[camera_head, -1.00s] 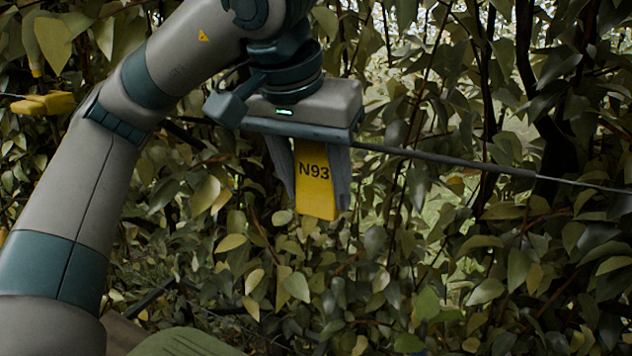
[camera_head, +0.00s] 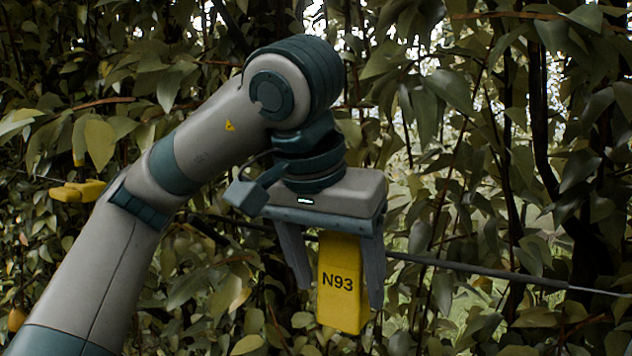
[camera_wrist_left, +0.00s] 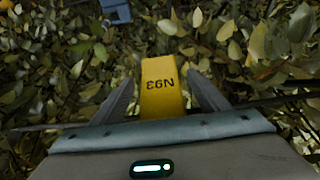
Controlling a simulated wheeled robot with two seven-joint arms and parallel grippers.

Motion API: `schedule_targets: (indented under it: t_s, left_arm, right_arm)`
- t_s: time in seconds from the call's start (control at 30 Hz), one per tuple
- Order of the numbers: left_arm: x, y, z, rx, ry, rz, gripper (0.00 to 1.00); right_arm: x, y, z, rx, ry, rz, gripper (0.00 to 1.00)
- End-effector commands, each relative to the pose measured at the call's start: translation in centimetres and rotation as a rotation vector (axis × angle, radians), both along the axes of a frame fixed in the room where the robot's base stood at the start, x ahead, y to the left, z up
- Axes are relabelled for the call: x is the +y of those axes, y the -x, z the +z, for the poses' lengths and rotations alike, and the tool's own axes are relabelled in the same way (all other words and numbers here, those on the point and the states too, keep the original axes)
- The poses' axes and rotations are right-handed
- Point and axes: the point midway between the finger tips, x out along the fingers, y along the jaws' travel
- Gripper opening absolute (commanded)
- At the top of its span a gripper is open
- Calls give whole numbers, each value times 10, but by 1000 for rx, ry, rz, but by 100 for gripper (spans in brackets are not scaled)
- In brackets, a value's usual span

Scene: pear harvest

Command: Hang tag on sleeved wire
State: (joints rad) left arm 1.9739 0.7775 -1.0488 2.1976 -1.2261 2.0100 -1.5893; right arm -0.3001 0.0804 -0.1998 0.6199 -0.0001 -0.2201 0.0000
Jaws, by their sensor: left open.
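The yellow tag marked N93 (camera_head: 341,285) hangs upright between the fingers of my left gripper (camera_head: 340,296). The gripper is open, with a gap showing on the left of the tag. The tag's top is hidden behind the gripper body, so I cannot see how it meets the wire. The dark sleeved wire (camera_head: 470,268) passes behind the gripper and runs out to the right. In the left wrist view the tag (camera_wrist_left: 161,95) stands between the two spread fingers, its lettering upside down. My right gripper is not in view.
Dense leafy branches (camera_head: 460,95) surround the arm and fill the background. Another yellow piece (camera_head: 78,190) sits on a thin wire at the left. A dark trunk (camera_head: 540,110) stands at the right. Brighter gaps show between the leaves.

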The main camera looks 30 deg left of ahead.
Motion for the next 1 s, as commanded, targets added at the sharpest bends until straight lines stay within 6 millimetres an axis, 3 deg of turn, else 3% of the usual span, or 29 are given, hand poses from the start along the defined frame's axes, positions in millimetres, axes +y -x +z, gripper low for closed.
schedule_targets:
  t_s: [0.7, 1.0]
  left_arm:
    - [-2, 40, 100, -3, 1, 2, 68]
    - [-3, 53, 131, -1, 0, 1, 68]
  right_arm:
    - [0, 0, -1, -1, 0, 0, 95]
    - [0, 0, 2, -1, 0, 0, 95]
